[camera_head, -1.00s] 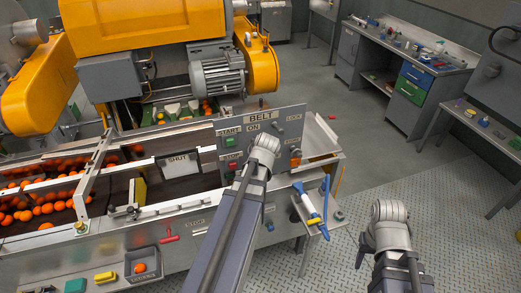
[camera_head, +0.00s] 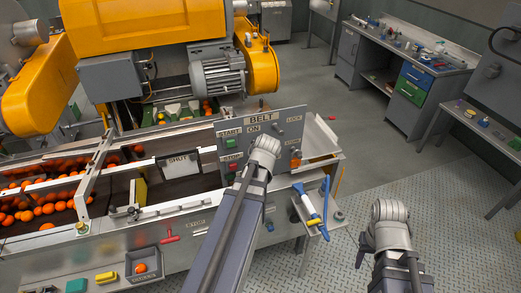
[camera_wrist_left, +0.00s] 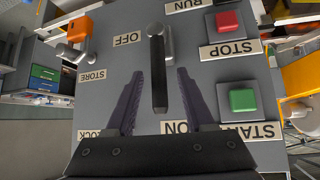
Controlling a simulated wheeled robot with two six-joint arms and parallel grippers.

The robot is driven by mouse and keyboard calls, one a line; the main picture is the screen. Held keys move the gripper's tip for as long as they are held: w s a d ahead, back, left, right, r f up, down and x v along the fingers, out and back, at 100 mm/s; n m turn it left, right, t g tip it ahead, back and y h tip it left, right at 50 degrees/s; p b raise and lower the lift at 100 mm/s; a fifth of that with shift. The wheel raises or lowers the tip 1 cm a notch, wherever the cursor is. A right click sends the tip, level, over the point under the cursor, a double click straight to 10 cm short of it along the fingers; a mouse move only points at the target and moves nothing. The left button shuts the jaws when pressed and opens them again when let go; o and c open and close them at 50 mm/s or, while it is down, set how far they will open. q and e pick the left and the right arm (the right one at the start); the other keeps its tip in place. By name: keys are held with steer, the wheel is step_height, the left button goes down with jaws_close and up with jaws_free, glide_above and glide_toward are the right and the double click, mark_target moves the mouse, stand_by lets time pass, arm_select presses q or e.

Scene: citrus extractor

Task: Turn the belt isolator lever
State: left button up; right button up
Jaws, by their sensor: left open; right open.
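The belt isolator lever (camera_wrist_left: 158,75) shows in the left wrist view as a black handle on a grey pivot. Its handle points down in that picture, toward the ON label (camera_wrist_left: 182,127); the OFF label (camera_wrist_left: 127,39) is beside the pivot. My left gripper (camera_wrist_left: 159,84) is open, with one finger on each side of the handle and gaps visible. In the head view my left wrist hides the lever on the BELT panel (camera_head: 284,122). My right gripper (camera_head: 363,248) is low on the right, away from the panel, its fingers mostly hidden.
Green START (camera_wrist_left: 243,100) and red STOP (camera_wrist_left: 227,21) buttons sit close to the lever. An orange-topped part (camera_wrist_left: 80,29) is by the STORE label. A small side shelf with a blue-and-white tool (camera_head: 310,209) stands between my arms.

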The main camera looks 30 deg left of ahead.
arm_select(q)
steer(key=p+v, duration=0.4)
steer(key=v, duration=0.2)
steer(key=shift+s+d+r, duration=0.15)
steer(key=shift+d+r, duration=0.1)
steer(key=shift+r, duration=0.05)
steer(key=s+d+f+m+g+h+b, duration=0.35)
steer(key=d+f+m+b, duration=0.25)
steer(key=d+f+b, duration=0.8)
steer(key=s+d+f+m+g+b, duration=0.2)
steer(key=s+d+f, duration=0.3)
steer(key=d, duration=0.3)
steer(key=s+d+f+m+g+b, duration=0.2)
steer(key=s+d+f, duration=0.3)
steer(key=d, duration=0.3)
steer(key=shift+s+d+f+m+h+b, duration=0.25)
steer(key=shift+f+m+h+b, duration=0.1)
steer(key=shift+f+m, duration=0.35)
steer(key=shift+r, duration=0.1)
